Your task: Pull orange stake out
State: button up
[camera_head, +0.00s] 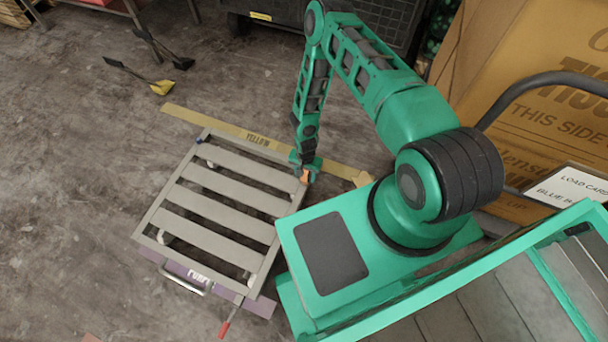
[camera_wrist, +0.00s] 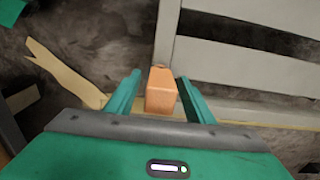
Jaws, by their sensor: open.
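The orange stake (camera_head: 304,176) stands at the upper right corner of a grey slatted cart deck (camera_head: 222,210). In the wrist view the orange stake (camera_wrist: 161,90) shows as a tapered block between my two fingers, at the edge of the grey frame (camera_wrist: 167,35). My gripper (camera_wrist: 160,95) is open, with one green finger on each side of the stake and a visible gap on both sides. In the head view my gripper (camera_head: 305,166) points down at that corner and partly covers the stake. The stake's lower end is hidden.
A red-handled tool (camera_head: 225,327) lies near the front corner. Cardboard boxes (camera_head: 545,75) stand at the right. Open floor lies left.

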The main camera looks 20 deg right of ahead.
grip_shut()
jog(key=shift+w+d, duration=0.1)
jog(key=shift+d, duration=0.05)
jog(key=shift+r, duration=1.3)
dwell(2.6)
jog(key=shift+r, duration=2.75)
